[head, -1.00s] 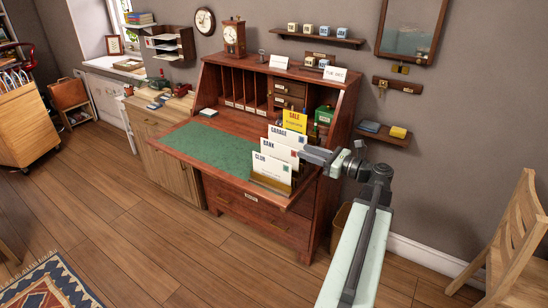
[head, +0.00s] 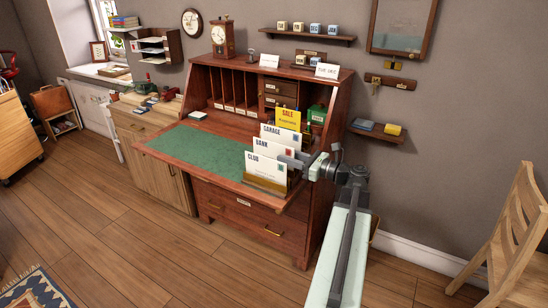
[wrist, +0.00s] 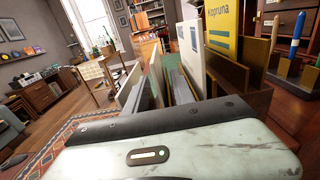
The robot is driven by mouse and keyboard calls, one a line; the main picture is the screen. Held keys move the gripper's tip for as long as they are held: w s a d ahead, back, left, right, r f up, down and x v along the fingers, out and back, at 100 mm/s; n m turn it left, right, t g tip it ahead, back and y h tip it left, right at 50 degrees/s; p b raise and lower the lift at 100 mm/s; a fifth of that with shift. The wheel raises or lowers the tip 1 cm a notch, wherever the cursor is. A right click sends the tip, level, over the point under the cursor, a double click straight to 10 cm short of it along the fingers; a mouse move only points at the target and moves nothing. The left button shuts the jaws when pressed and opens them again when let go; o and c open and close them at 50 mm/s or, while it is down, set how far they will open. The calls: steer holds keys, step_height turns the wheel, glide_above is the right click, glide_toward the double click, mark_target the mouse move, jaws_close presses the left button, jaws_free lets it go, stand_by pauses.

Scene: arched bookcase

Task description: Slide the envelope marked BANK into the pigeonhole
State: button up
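The white envelope marked BANK (head: 266,147) stands upright in a wooden rack (head: 264,186) at the right of the desk's writing leaf. CLUB (head: 262,170) is in front of it; GARAGE (head: 278,136) and the yellow SALE envelope (head: 287,118) are behind. My gripper (head: 290,160) is at BANK's right edge, its fingers overlapping that side in the head view. The pigeonholes (head: 235,90) are upright slots at the desk's back left, with small labels below.
The green writing mat (head: 205,147) left of the rack is mostly clear. Small drawers (head: 279,92) and a green box (head: 316,114) are right of the pigeonholes. Pens (wrist: 296,40) stand beside the rack. A wooden chair (head: 510,235) is at the right.

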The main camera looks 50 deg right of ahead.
mark_target(277, 152)
steer(key=x, duration=0.4)
steer(key=shift+w+a+r, duration=0.1)
steer(key=shift+w+r, duration=0.1)
steer(key=shift+w, duration=0.05)
jaws_close()
steer(key=shift+r, duration=0.1)
step_height(277, 152, up, 18)
steer(key=p, duration=1.8)
